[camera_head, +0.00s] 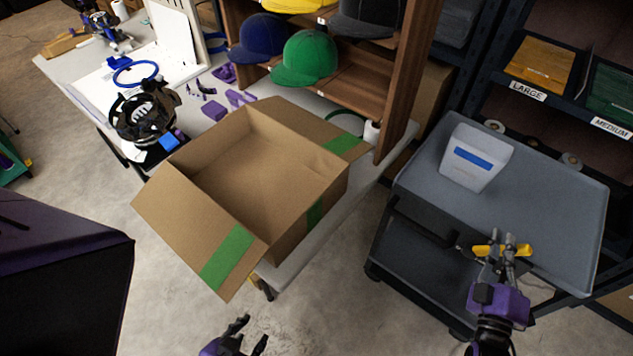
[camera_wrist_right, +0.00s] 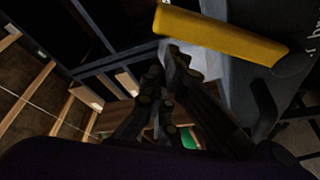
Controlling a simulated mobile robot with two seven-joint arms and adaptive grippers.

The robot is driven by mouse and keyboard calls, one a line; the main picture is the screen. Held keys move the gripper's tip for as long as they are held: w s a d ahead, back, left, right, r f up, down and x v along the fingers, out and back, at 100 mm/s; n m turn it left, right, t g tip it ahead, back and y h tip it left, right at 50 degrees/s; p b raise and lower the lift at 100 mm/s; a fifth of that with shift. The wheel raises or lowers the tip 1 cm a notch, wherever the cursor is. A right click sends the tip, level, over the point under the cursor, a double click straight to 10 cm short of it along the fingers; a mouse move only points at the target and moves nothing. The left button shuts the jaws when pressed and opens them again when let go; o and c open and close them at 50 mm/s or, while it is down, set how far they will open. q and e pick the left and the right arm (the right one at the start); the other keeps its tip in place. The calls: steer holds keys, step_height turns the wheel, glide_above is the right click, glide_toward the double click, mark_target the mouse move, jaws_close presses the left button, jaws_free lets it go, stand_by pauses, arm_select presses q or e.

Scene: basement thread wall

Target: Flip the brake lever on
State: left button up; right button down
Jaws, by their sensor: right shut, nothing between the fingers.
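A yellow bar (camera_head: 482,250), which looks like the brake lever, is at the front edge of the grey cart (camera_head: 560,215). The bar also shows in the right wrist view (camera_wrist_right: 220,35), just beyond the fingertips. My right gripper (camera_head: 501,242) is shut and empty, and its fingers overlap the middle of the bar in the head view. I cannot tell whether they touch it. My left gripper (camera_head: 252,332) is open and empty, low over the floor at the bottom of the head view.
An open cardboard box (camera_head: 315,215) sits on the table to the left. Shelves with caps (camera_head: 305,58) and labelled bins (camera_head: 545,65) stand behind. Bare floor lies between box and cart.

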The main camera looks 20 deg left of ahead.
arm_select(q)
steer(key=shift+s+d+f+b, duration=0.1)
steer(key=shift+s+f+b, duration=0.05)
steer(key=shift+f+b, duration=0.35)
arm_select(e)
steer(key=shift+s+d+f+m+h, duration=0.15)
steer(key=shift+d+f+m+h, duration=0.05)
steer(key=shift+d+m, duration=0.35)
steer(key=shift+s+d+f+m+h, duration=0.15)
steer(key=shift+d+f+m+h, duration=0.05)
steer(key=shift+d+m, duration=0.35)
arm_select(q)
steer(key=shift+f, duration=0.15)
arm_select(e)
steer(key=shift+f, duration=0.1)
